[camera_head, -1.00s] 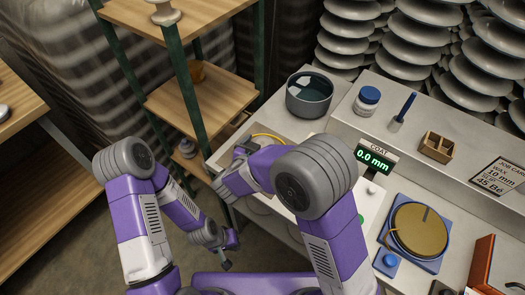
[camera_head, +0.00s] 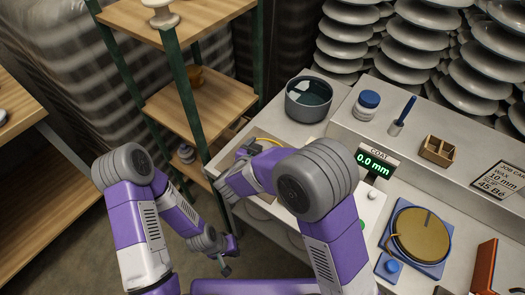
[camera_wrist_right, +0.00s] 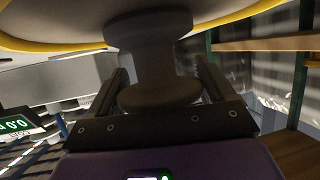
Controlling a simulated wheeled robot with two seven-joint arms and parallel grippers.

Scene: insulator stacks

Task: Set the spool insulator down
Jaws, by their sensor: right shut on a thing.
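My right gripper (camera_wrist_right: 162,82) is shut on a spool insulator (camera_wrist_right: 155,52), seen dark and in shadow in the right wrist view. Its wide flange is close to the pale underside of a round, yellow-rimmed thing (camera_wrist_right: 60,44). I cannot tell whether they touch. In the head view my right gripper (camera_head: 222,188) is by the bench's left end, and my forearm hides the held spool. My left gripper (camera_head: 227,266) hangs low and apart from the bench; its jaws are too small to read.
A shelf rack (camera_head: 168,118) stands left of the bench, with a white spool (camera_head: 161,14), a brown piece (camera_head: 193,76) and a grey one (camera_head: 185,154). On the bench are a dark pot (camera_head: 309,98), a display reading 0.0 mm (camera_head: 374,163) and a round gold plate (camera_head: 420,234).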

